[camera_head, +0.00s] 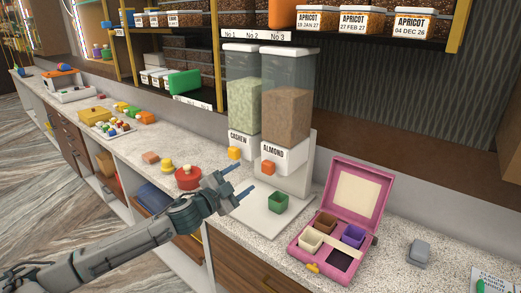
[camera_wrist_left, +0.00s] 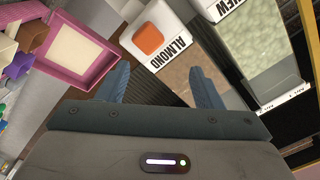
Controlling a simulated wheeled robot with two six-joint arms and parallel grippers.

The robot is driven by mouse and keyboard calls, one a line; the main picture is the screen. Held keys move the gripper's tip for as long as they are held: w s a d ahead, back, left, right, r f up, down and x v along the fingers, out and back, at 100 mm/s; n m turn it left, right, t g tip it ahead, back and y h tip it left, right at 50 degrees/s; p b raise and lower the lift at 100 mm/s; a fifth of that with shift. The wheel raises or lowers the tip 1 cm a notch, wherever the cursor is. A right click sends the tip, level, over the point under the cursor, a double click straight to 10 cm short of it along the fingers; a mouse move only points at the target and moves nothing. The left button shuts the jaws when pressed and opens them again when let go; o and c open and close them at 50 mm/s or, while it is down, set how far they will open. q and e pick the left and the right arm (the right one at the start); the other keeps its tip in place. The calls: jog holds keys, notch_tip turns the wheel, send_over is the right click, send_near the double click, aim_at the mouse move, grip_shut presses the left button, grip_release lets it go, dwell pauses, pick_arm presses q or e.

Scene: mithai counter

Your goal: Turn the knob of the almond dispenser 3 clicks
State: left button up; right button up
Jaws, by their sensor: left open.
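The almond dispenser (camera_head: 287,110) is a clear bin of brown contents with a white base labelled ALMOND and an orange knob (camera_head: 268,168). The knob also shows in the left wrist view (camera_wrist_left: 149,39). The cashew dispenser (camera_head: 243,95) stands just to its left, with its own orange knob (camera_head: 234,153). My left gripper (camera_head: 241,181) is open and empty, in front of and below the knobs, apart from both. In the left wrist view the almond knob lies beyond the gap between the fingers (camera_wrist_left: 160,85). My right gripper is not in view.
A green cup (camera_head: 278,202) stands on the white dispenser tray (camera_head: 250,212) below the almond knob. An open pink box (camera_head: 310,262) with small cups is to the right. A red round pot (camera_head: 188,178) sits left of my gripper. A grey object (camera_head: 419,252) lies at right.

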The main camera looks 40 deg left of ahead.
aim_at(266, 165)
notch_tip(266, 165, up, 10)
jog(key=p, duration=0.8)
pick_arm(q)
jog(key=w+n+b, duration=0.2)
jog(key=n+b, duration=0.1)
jog(key=w+d+n+b, duration=0.1)
jog(key=w+n+b, duration=0.2)
jog(key=b, duration=0.1)
jog(key=w+n+b, duration=0.3)
jog(key=b, duration=0.1)
jog(key=shift+d+n, duration=0.25)
jog(key=shift+n, duration=0.05)
jog(key=shift+w+d+r+b, duration=0.15)
jog(key=shift+w+b, duration=0.15)
jog(key=shift+w, duration=0.5)
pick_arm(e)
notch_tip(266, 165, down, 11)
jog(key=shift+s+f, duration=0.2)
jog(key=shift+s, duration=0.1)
pick_arm(q)
jog(key=shift+c, duration=0.4)
jog(key=c, duration=0.9)
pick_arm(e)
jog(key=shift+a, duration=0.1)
